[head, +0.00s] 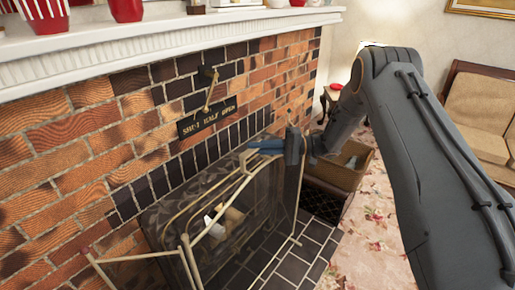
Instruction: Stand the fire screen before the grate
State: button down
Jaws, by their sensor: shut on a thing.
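The fire screen (268,195) is a see-through dark mesh in thin brass-coloured framing, with its panels set at angles. It stands in front of the fireplace opening, over the dark tiled hearth (317,235). My gripper (254,149) is shut on the screen's upper framing, reaching in from the right. Pale and tan pieces (222,222), perhaps logs, show through the mesh. The grate itself is not clearly made out. The screen's lower left part is cut off by the picture edge, so I cannot tell whether all its feet touch the hearth.
A white mantel (150,45) with red containers (126,10) runs above the brick wall (60,135). A small sign (207,118) hangs below a damper handle (209,90). A wooden box (345,165) stands right of the hearth. Floral carpet (375,245) and a sofa (480,110) lie beyond.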

jog(key=shift+f+b, duration=0.3)
jog(key=shift+b, duration=0.05)
dwell(1.0)
jog(key=c, duration=1.8)
grip_release()
jog(key=o, duration=0.3)
jog(key=shift+f, duration=0.2)
jog(key=shift+d, duration=0.2)
jog(key=shift+w+d+b, duration=0.2)
jog(key=shift+d+b, duration=0.25)
jog(key=shift+d, duration=1.3)
jog(key=shift+w+d+b, duration=0.25)
jog(key=shift+d+b, duration=0.15)
jog(key=shift+d, duration=1.35)
jog(key=shift+w+d+b, duration=0.2)
jog(key=shift+d+b, duration=0.25)
jog(key=shift+d, duration=1.3)
jog(key=shift+r, duration=0.1)
